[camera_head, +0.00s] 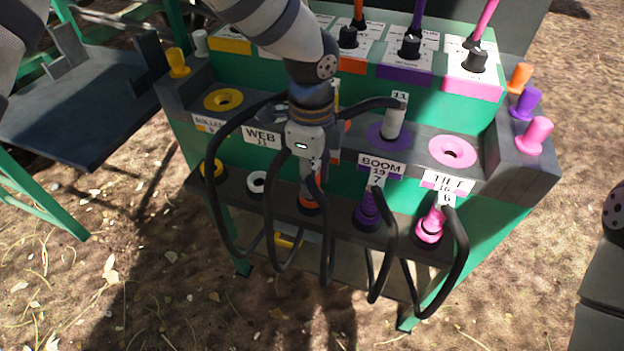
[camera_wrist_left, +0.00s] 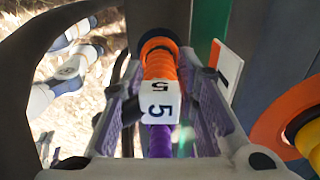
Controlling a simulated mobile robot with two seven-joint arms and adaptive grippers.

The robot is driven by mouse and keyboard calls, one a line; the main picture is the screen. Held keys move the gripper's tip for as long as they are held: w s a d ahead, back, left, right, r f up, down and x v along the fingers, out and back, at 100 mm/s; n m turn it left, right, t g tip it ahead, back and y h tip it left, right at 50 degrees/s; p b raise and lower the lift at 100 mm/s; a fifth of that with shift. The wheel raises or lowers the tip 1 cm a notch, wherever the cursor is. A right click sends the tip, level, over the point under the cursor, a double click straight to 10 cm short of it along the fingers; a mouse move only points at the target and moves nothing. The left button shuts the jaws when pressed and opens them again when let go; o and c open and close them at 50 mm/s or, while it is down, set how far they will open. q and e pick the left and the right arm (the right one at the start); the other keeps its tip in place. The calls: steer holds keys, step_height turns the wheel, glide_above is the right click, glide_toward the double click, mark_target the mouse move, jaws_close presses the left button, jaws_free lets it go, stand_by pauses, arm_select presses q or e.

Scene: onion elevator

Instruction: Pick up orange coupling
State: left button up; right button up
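The orange coupling (camera_head: 309,202) stands in the middle socket of the front lower row and is partly hidden by my left gripper (camera_head: 312,178). In the left wrist view the orange coupling (camera_wrist_left: 160,68) has ribbed sides and a white label reading 5. The fingers of my left gripper (camera_wrist_left: 165,85) lie on both sides of it. Narrow gaps seem to show between the fingers and the coupling, so the gripper looks open around it. My right gripper is out of view.
Black hoses loop in front of the green stand. A purple coupling (camera_head: 367,212) and a pink coupling (camera_head: 431,225) sit to the right. A purple ring (camera_head: 377,134), a pink ring (camera_head: 452,151) and a yellow ring (camera_head: 224,100) lie on the upper ledge.

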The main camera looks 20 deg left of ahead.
mark_target(313, 166)
arm_select(q)
jaws_close()
steer(key=shift+r, duration=0.1)
steer(key=shift+r, duration=0.1)
steer(key=shift+w+r, duration=0.1)
steer(key=shift+r, duration=0.25)
steer(key=r, duration=0.3)
steer(key=shift+s+d+r+p, duration=0.25)
steer(key=shift+s+r+p, duration=0.05)
steer(key=shift+s, duration=0.05)
steer(key=s+d+r+p, duration=0.2)
steer(key=s+d+r, duration=0.5)
steer(key=s, duration=0.4)
steer(key=shift+r, duration=0.75)
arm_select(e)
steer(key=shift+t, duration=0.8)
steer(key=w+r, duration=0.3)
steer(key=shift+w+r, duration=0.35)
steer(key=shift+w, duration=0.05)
